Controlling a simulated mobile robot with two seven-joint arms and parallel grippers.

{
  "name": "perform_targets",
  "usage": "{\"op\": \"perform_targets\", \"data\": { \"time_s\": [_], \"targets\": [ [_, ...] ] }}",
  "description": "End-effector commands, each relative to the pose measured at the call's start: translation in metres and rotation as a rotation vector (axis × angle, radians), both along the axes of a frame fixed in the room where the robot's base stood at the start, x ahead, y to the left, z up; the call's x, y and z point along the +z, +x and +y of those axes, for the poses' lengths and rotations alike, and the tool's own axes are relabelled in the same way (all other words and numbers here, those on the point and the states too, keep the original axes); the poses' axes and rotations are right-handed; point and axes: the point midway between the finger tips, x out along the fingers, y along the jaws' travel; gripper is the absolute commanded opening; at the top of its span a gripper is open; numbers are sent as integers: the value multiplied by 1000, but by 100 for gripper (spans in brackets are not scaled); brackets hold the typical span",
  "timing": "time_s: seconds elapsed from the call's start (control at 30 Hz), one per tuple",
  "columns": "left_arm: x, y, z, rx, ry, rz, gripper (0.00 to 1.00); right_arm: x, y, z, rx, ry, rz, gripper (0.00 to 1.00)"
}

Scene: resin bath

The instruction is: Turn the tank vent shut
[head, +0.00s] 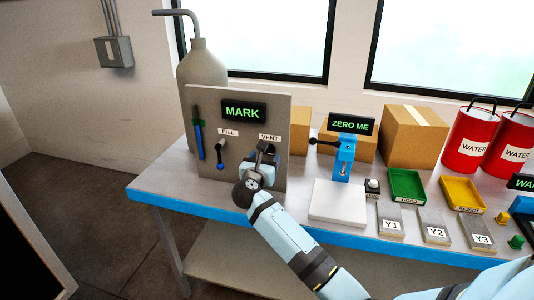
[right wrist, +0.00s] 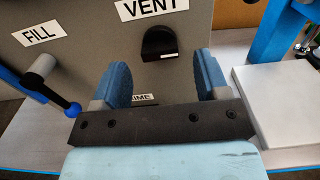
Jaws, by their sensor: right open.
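The vent (right wrist: 159,42) is a black knob with a small white mark, on the grey tank panel (right wrist: 90,50) under the VENT label. In the head view the panel (head: 240,98) stands at the table's left, and my right gripper largely covers the vent. My right gripper (head: 262,162) is in front of the panel's lower right. In the right wrist view its blue fingers (right wrist: 164,75) are spread apart with nothing between them. The knob appears beyond the fingertips, above the middle of the gap. Contact is not visible. My left gripper is not in view.
The fill lever (right wrist: 55,88) with a blue ball end is left of the vent. A blue stand (head: 344,160) with a ZERO ME display and a white plate (head: 338,202) are to the right. Green (head: 407,186) and yellow trays (head: 461,194) lie further right. A grey bottle (head: 202,68) stands behind the panel.

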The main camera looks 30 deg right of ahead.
Motion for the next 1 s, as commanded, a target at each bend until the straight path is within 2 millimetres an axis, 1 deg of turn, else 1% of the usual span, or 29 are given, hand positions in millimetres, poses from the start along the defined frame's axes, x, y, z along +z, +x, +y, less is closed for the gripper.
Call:
{"op": "perform_targets", "data": {
  "time_s": [0.03,0.2,0.33,0.57,0.6,0.67,0.7,0.77,0.8,0.83,1.0],
  "targets": [
    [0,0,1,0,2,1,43,2,5,-7,-2,-4,0,68],
    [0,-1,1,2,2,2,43,1,18,-21,-1,-3,0,68],
    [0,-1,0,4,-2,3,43,0,21,-25,-1,-1,1,68],
    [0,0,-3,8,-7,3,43,0,22,-26,0,0,0,68],
    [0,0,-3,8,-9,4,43,0,22,-26,0,0,0,66],
    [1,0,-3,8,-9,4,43,0,21,-25,0,0,0,52],
    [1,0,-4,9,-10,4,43,0,21,-25,0,-1,1,43],
    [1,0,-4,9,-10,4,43,0,21,-25,0,-1,1,29],
    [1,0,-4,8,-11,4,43,0,21,-25,0,-1,1,20],
    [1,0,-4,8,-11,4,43,0,21,-25,0,-1,1,19],
    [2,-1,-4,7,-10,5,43,0,21,-25,0,-5,5,19]
  ]
}}
